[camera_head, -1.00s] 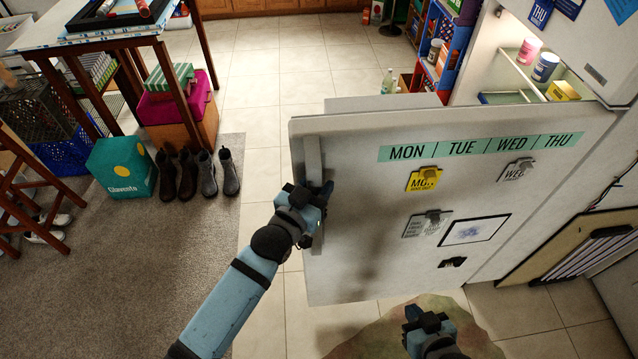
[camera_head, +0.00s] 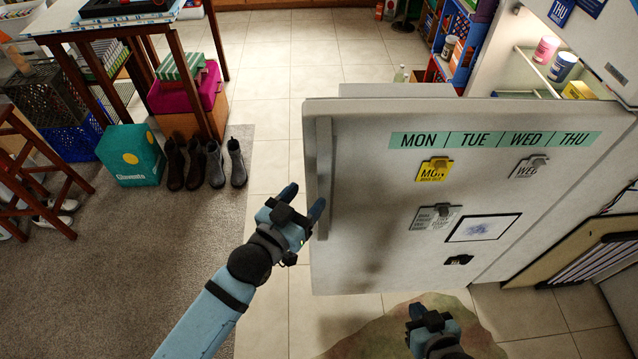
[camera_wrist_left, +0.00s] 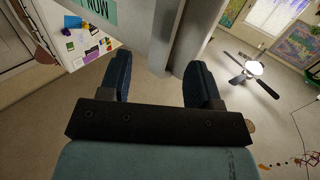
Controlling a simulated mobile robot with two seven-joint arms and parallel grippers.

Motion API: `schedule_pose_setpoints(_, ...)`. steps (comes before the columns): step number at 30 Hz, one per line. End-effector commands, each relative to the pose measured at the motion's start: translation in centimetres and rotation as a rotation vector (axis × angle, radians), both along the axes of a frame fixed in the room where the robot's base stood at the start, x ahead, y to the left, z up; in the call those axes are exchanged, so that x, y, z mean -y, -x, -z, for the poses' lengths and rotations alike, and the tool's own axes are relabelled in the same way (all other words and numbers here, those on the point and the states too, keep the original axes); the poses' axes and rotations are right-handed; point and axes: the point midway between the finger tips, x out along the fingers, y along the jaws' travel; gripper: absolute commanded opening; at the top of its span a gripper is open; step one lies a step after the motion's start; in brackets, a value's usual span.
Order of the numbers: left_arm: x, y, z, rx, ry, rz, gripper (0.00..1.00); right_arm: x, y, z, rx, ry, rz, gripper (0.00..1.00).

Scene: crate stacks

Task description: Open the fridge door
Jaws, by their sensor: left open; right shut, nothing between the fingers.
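The white fridge door (camera_head: 375,215) stands swung wide open, with a long vertical handle (camera_head: 324,165) along its left edge. Lit shelves (camera_head: 530,70) with jars show inside the fridge behind it. My left gripper (camera_head: 303,203) is open beside the lower part of the handle. In the left wrist view its two fingers (camera_wrist_left: 158,82) are spread apart, with the handle (camera_wrist_left: 188,38) just beyond them; nothing is held. My right gripper (camera_head: 428,318) is at the bottom, in front of the door, shut and empty.
A teal box (camera_head: 130,155) and several boots (camera_head: 205,165) stand on the grey carpet at left, near a table (camera_head: 130,20). A blue shelf (camera_head: 462,40) stands behind the door. The tiled floor (camera_head: 285,80) is clear beyond the handle.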

Motion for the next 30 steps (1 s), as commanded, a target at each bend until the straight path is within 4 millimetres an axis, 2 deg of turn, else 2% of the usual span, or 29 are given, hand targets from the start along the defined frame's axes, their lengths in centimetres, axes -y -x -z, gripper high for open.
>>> schedule_pose_setpoints(3,-1.5,2.4,0.3,-0.002,-0.001,0.0,0.57,-0.2,0.0,0.6,-0.002,-0.003,-0.003,0.0)
schedule_pose_setpoints(9,-3.1,5.0,0.2,-0.002,-0.001,-0.002,0.57,-0.4,0.0,0.9,0.0,-0.005,-0.007,0.0)
schedule_pose_setpoints(15,-3.7,5.9,0.1,-0.001,0.0,-0.002,0.57,-0.4,-0.1,0.8,0.003,-0.006,-0.009,0.0)
schedule_pose_setpoints(24,-3.8,5.9,0.2,-0.007,-0.003,-0.005,0.57,-0.3,-0.2,0.8,0.004,-0.003,-0.008,0.0)
schedule_pose_setpoints(26,-4.3,6.2,1.1,-0.035,-0.013,-0.019,0.57,-0.2,-0.2,0.6,0.005,-0.003,-0.007,0.0)
schedule_pose_setpoints(29,-6.2,7.3,4.5,-0.14,-0.053,-0.071,0.57,-0.1,-0.2,0.2,0.004,0.0,-0.005,0.0)
schedule_pose_setpoints(30,-7.2,8.2,6.3,-0.197,-0.074,-0.097,0.57,-0.1,-0.2,0.0,0.004,0.001,-0.005,0.0)
